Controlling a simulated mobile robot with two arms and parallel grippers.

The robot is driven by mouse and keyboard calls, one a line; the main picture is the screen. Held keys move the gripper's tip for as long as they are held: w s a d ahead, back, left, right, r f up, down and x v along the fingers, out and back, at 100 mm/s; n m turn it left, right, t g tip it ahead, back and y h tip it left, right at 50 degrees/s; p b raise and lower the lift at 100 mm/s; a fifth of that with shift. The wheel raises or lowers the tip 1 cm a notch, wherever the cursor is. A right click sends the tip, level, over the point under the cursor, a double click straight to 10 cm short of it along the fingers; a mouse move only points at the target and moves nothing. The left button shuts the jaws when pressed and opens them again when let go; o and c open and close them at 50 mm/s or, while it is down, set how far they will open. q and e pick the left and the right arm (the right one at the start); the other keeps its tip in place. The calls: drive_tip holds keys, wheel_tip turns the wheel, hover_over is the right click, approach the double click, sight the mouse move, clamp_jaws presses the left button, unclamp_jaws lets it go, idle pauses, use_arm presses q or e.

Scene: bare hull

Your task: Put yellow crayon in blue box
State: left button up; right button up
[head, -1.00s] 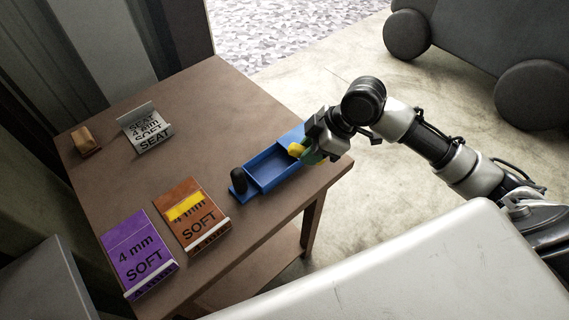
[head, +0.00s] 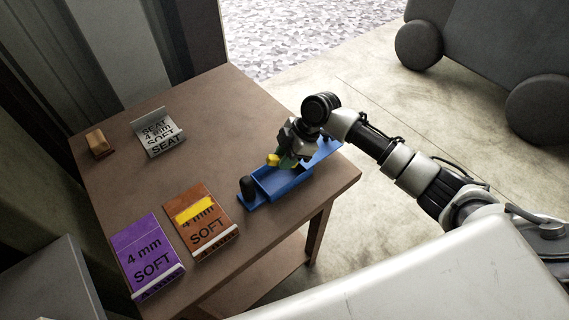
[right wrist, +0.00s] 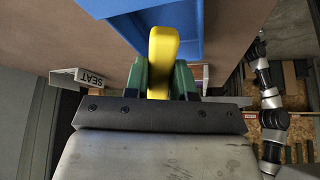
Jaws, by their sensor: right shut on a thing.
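My right gripper (head: 287,160) is shut on the yellow crayon (head: 272,159), above the far-left side of the open blue box (head: 284,189). In the right wrist view, the yellow crayon (right wrist: 163,48) stands between the green fingers (right wrist: 159,78), with the blue box (right wrist: 190,25) just beyond it. I cannot tell whether the crayon touches the box. The blue box sits near the table's right edge; the arm hides part of its far end. My left gripper is not in view.
A dark upright cylinder (head: 247,188) stands at the box's left end. The brown table (head: 220,120) also holds an orange packet (head: 203,224) with a yellow patch, a purple packet (head: 148,258), a white labelled holder (head: 160,135) and a small tan block (head: 98,142). The table's middle is clear.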

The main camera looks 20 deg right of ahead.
sight(285, 177)
wheel_tip(285, 177, down, 4)
drive_tip(key=shift+r+p, duration=0.1)
drive_tip(key=shift+p, duration=0.5)
drive_tip(key=shift+f, duration=0.2)
drive_tip(key=o, duration=0.6)
drive_tip(key=shift+f, duration=0.1)
drive_tip(key=shift+o, duration=0.2)
drive_tip(key=shift+r, duration=0.3)
drive_tip(key=b+v, duration=0.2)
drive_tip(key=v, duration=0.8)
drive_tip(key=shift+d+r+b, duration=0.1)
drive_tip(key=shift+d+b, duration=0.1)
drive_tip(key=shift+b, duration=0.2)
drive_tip(key=shift+d+r, duration=0.3)
drive_tip(key=shift+r, duration=0.35)
